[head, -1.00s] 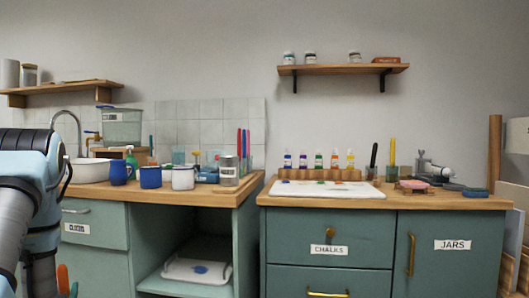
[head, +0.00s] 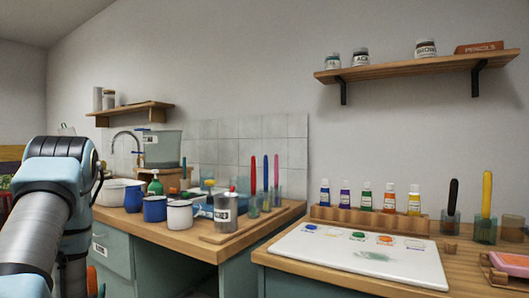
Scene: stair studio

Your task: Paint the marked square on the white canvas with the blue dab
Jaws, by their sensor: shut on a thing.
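A white palette (head: 330,262) lies on the right-hand wooden counter. A blue dab (head: 310,227) sits near its back left corner, in a row with a green dab (head: 358,236) and an orange dab (head: 385,239). A grey-green smear marks its middle. My arm stands at the left edge; its gripper is not seen, so what it holds is hidden. A small orange-tipped thing (head: 92,278) shows beside the arm at the bottom; I cannot tell what it is.
Several paint tubes stand in a wooden rack (head: 370,220) behind the palette. Cups with a black and a yellow tool (head: 486,200) stand to its right. Mugs (head: 155,208), a metal can (head: 225,212) and a sink are on the left counter. A gap separates the counters.

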